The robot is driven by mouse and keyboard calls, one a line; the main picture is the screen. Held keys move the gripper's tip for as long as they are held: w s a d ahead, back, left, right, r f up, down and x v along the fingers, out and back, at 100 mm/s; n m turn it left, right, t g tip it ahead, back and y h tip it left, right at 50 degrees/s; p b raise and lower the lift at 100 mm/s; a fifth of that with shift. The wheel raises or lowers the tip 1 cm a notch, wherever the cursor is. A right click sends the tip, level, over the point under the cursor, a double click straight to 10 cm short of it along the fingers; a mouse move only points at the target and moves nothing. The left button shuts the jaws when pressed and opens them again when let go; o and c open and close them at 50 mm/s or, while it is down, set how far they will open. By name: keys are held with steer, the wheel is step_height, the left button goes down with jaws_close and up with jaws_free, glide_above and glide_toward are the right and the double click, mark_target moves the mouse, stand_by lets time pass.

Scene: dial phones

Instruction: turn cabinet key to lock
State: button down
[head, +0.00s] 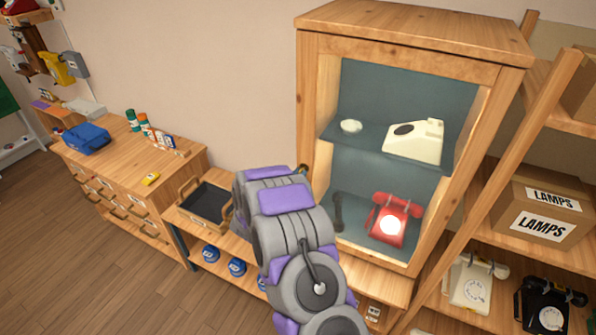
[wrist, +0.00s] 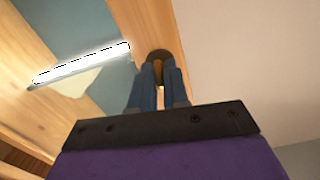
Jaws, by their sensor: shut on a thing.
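The wooden cabinet (head: 310,105) stands right of centre in the head view, with a glazed front. Its wooden frame (wrist: 140,22) also shows in the wrist view. My gripper (wrist: 160,80) reaches this frame and is shut on the key (wrist: 158,68). Only a thin golden part of the key shows between the blue-grey fingers. A dark round piece (wrist: 157,54) sits at the fingertips against the frame. How far the key is turned cannot be told. In the head view my arm hides most of the gripper and the key.
Inside the cabinet are a cream phone (head: 415,142), a red phone (head: 394,220) and a small white dish (head: 350,126). A dark open tray (head: 205,200) sits left of my arm. A shelf with a LAMPS box (head: 540,210) stands close on the right. Floor at left is clear.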

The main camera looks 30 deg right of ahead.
steer(key=shift+n+p, duration=0.45)
steer(key=shift+n, duration=0.15)
steer(key=c, duration=1.2)
jaws_free()
steer(key=shift+w+f, duration=0.1)
steer(key=shift+a, duration=0.1)
steer(key=b+v, duration=0.2)
steer(key=v, duration=1.5)
steer(key=shift+a, duration=0.2)
